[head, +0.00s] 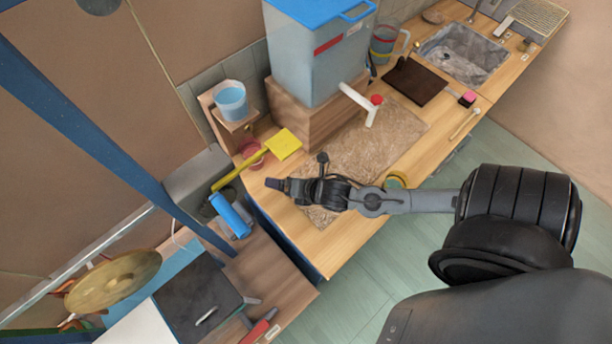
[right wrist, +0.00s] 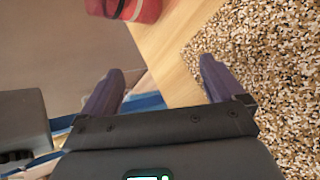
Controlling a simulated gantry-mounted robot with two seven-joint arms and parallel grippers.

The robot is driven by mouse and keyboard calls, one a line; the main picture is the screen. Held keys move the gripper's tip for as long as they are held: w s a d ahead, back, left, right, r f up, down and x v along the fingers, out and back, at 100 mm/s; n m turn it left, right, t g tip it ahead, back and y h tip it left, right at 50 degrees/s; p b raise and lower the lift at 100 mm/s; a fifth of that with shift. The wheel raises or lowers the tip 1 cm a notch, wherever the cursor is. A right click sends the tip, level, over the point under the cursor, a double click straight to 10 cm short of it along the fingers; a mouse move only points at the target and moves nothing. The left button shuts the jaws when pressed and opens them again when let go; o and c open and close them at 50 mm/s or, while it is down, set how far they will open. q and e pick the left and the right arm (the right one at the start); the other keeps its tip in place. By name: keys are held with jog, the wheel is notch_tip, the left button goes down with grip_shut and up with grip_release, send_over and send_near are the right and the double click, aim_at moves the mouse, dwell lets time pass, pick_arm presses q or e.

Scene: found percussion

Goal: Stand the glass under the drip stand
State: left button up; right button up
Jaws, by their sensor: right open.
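The drip stand seems to be the wooden upright (head: 207,112) at the back left, with a pale blue cup (head: 231,100) on its shelf. I cannot clearly make out the glass. My right gripper (head: 272,184) is over the counter's left end, to the front of the stand. In the right wrist view its two fingers (right wrist: 160,88) are apart with nothing between them. My left gripper is not in view.
A large tank (head: 318,62) with a blue lid and a red-topped tap (head: 375,101) stands on a wooden block. A speckled mat (head: 385,130) lies before it. A yellow paddle (head: 284,144) lies beside the block. A red banded object (right wrist: 128,8) shows in the right wrist view.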

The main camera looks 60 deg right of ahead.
jog(key=s+a+m+g, duration=0.1)
jog(key=m, duration=0.2)
jog(key=s+a+m+g, duration=0.1)
jog(key=s+m, duration=0.1)
jog(key=m, duration=0.1)
jog(key=s+a+m, duration=0.1)
jog(key=a+m, duration=0.1)
jog(key=m, duration=0.2)
jog(key=shift+s+a+r+g, duration=0.1)
jog(key=shift+s+r+g, duration=0.15)
jog(key=shift+g, duration=0.15)
jog(key=s+a+r+m+g, duration=0.3)
jog(key=s+m, duration=0.4)
jog(key=m, duration=0.5)
jog(key=shift+s+a+m+g+y, duration=0.15)
jog(key=shift+a+m+g+y, duration=0.2)
jog(key=shift+a+g, duration=0.2)
notch_tip(320, 180, up, 23)
jog(key=p, duration=2.2)
jog(key=shift+f, duration=0.2)
jog(key=shift+f, duration=0.1)
